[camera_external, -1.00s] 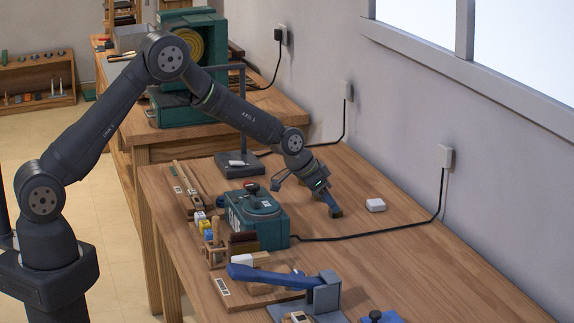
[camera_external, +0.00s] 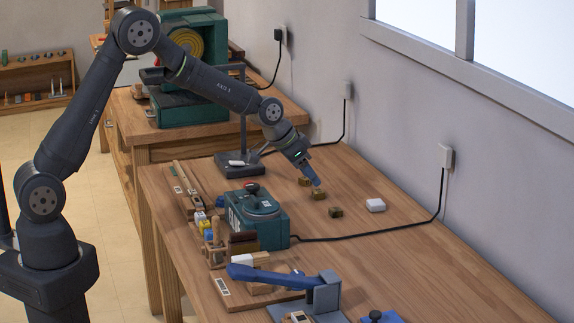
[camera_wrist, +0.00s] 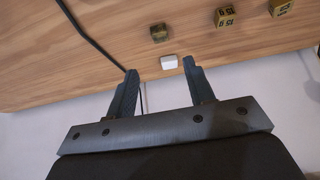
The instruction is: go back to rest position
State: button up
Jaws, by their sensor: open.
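My gripper (camera_external: 312,179) is above the wooden bench (camera_external: 400,255), past the green device. In the wrist view its two dark blue fingers (camera_wrist: 160,68) are spread apart with nothing held between them. Several small brass-coloured blocks lie on the bench near it: one (camera_external: 336,212) stands apart toward the front, another (camera_external: 319,195) is just below the fingertips, and one (camera_external: 304,181) is partly beside the gripper. In the wrist view one block (camera_wrist: 158,32) lies beyond the fingers, and two with dark markings (camera_wrist: 226,16) (camera_wrist: 280,7) are at the upper right.
A white block (camera_external: 375,205) lies to the right of the brass blocks. A green device (camera_external: 256,218) with a black cable stands to the left. A blue-handled tool (camera_external: 270,277) is in front. A dark stand (camera_external: 240,160) rises behind. The right bench area is clear.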

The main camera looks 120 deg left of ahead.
aim_at(334, 209)
jog(key=x, duration=1.2)
jog(key=shift+f, duration=0.2)
jog(key=shift+r, duration=0.2)
